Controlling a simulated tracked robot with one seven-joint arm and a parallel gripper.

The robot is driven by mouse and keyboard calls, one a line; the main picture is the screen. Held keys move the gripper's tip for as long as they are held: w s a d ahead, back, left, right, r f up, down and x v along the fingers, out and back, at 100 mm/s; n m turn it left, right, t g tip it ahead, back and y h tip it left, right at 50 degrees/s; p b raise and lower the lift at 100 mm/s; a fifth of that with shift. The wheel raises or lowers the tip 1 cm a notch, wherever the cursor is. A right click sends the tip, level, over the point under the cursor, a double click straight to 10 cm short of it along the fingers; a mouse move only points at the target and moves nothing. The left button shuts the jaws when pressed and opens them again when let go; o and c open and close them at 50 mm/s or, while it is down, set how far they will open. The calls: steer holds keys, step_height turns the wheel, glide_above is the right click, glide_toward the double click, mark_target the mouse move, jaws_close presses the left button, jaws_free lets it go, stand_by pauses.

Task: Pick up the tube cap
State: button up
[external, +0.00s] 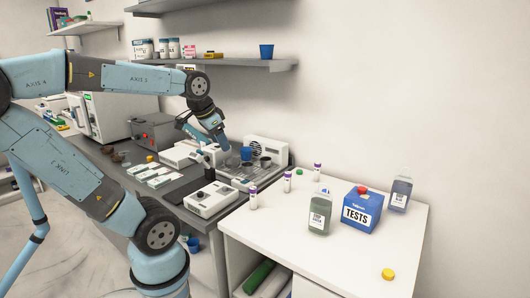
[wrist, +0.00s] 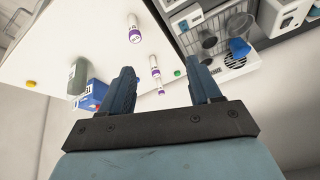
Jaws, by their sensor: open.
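Several small caps are in view, and I cannot tell which one the task means. A green cap (external: 299,172) lies on the white table near the tubes; it also shows in the wrist view (wrist: 177,73), between my fingers. A yellow cap (external: 388,274) lies at the table's near right, also in the wrist view (wrist: 31,84). A red cap (external: 362,190) sits on top of the blue TESTS box (external: 361,213). My gripper (external: 222,145) is over the grey bench, left of the white table and apart from all caps. Its fingers (wrist: 161,70) are spread and empty.
Three purple-capped tubes stand on the white table (external: 340,258), one being a tube (external: 253,198) at its left. A green-grey bottle (external: 320,212) and another bottle (external: 401,193) flank the TESTS box. A blue cup (external: 246,154) and white devices crowd the grey bench.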

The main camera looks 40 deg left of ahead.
steer(key=w+d+r+m+g, duration=0.1)
steer(key=w+d+r+m, duration=0.1)
steer(key=w+d+m, duration=0.9)
steer(key=m+g, duration=0.4)
steer(key=m, duration=2.1)
glide_above(389, 272)
step_height(389, 272, down, 15)
steer(key=f, duration=0.7)
steer(key=shift+s+a+f, duration=0.1)
steer(key=shift+s+a, duration=0.1)
steer(key=shift+a, duration=0.05)
steer(key=shift+w+d+f, duration=0.1)
steer(key=shift+d+f, duration=0.05)
steer(key=shift+f, duration=1.35)
steer(key=shift+d+f, duration=0.1)
steer(key=shift+f, duration=1.35)
steer(key=c, duration=1.1)
steer(key=shift+c, duration=0.2)
